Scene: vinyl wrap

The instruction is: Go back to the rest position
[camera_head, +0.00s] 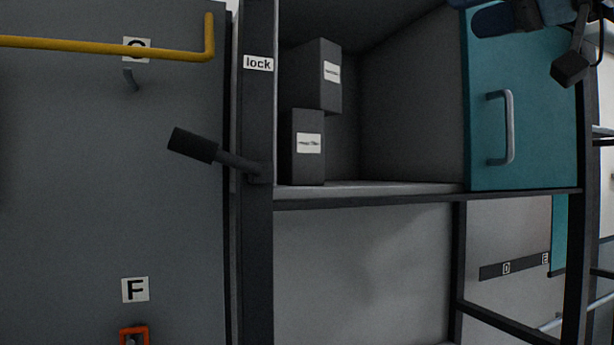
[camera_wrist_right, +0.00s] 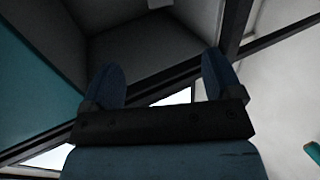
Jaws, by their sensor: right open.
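My right gripper (camera_wrist_right: 160,80) is open and empty in the right wrist view, with its two blue fingers apart. In the head view only part of it (camera_head: 505,18) shows, at the top right in front of the teal door (camera_head: 530,110). Whether it touches the door cannot be told. My left gripper is not in view.
An open grey compartment holds two dark labelled boxes, an upper one (camera_head: 318,75) and a lower one (camera_head: 307,160). A dark lever (camera_head: 205,148) sticks out below the "lock" label (camera_head: 258,63). A yellow rail (camera_head: 110,47) crosses the left panel. Black frame posts stand at right.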

